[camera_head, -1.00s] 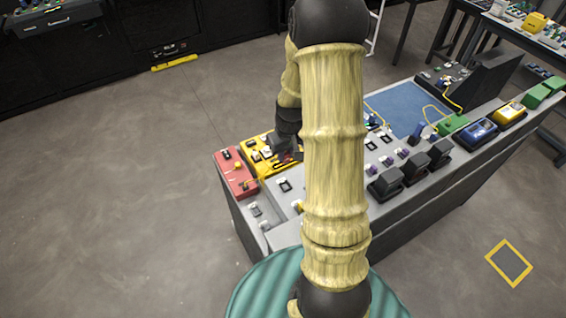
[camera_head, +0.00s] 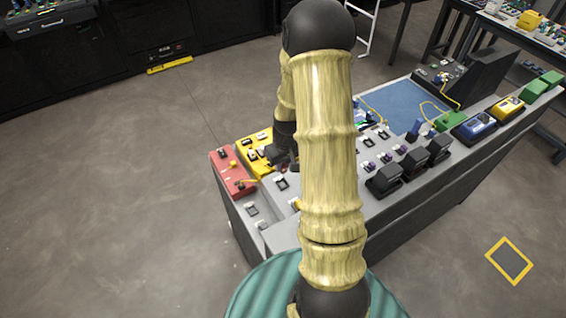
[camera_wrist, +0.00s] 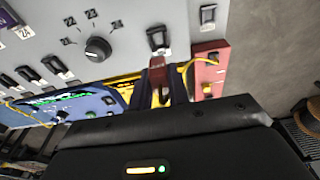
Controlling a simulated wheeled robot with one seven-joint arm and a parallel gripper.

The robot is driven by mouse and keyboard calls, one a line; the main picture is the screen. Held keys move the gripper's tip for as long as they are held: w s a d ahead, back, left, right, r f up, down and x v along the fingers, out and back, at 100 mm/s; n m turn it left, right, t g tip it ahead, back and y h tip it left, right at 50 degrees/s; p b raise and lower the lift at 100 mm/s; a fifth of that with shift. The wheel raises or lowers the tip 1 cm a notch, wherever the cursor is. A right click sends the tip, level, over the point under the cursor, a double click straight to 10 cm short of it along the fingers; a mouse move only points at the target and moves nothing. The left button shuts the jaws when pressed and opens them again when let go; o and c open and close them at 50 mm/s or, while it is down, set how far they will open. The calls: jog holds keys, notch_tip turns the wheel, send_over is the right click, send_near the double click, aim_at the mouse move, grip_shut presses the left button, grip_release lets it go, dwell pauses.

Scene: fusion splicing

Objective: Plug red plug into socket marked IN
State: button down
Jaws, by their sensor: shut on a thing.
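My gripper (camera_wrist: 160,88) shows in the wrist view with its black body along the bottom and its fingers reaching up. It is shut on the red plug (camera_wrist: 157,69), which sticks out between the fingertips. Just beyond the plug is a black socket-like part (camera_wrist: 157,38) on the grey panel (camera_wrist: 140,17). I cannot tell whether they touch. No IN mark is readable. In the head view my gripper (camera_head: 277,156) is low by the yellow box (camera_head: 251,146); the plug is hidden there.
A red box (camera_wrist: 208,72) with a yellow cable (camera_wrist: 183,66) lies right of the plug. A dial (camera_wrist: 98,49) with number labels and several switches stand on the panel. A blue device (camera_wrist: 85,105) is at left. In the head view, my arm covers the panel's middle.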

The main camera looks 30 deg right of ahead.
notch_tip(320, 180, down, 2)
jog(key=shift+w+f+b, duration=0.15)
jog(key=shift+b, duration=0.6)
jog(key=shift+s+f+b, duration=0.2)
jog(key=shift+f+b, duration=0.3)
jog(key=shift+f, duration=0.15)
jog(key=shift+a+f+b, duration=0.25)
jog(key=shift+f+b, duration=0.4)
jog(key=shift+f, duration=0.3)
jog(key=shift+d+f, duration=0.15)
jog(key=shift+f, duration=0.05)
jog(key=shift+w, duration=0.15)
jog(key=shift+d, duration=0.15)
jog(key=shift+a, duration=0.5)
jog(key=shift+s, duration=0.2)
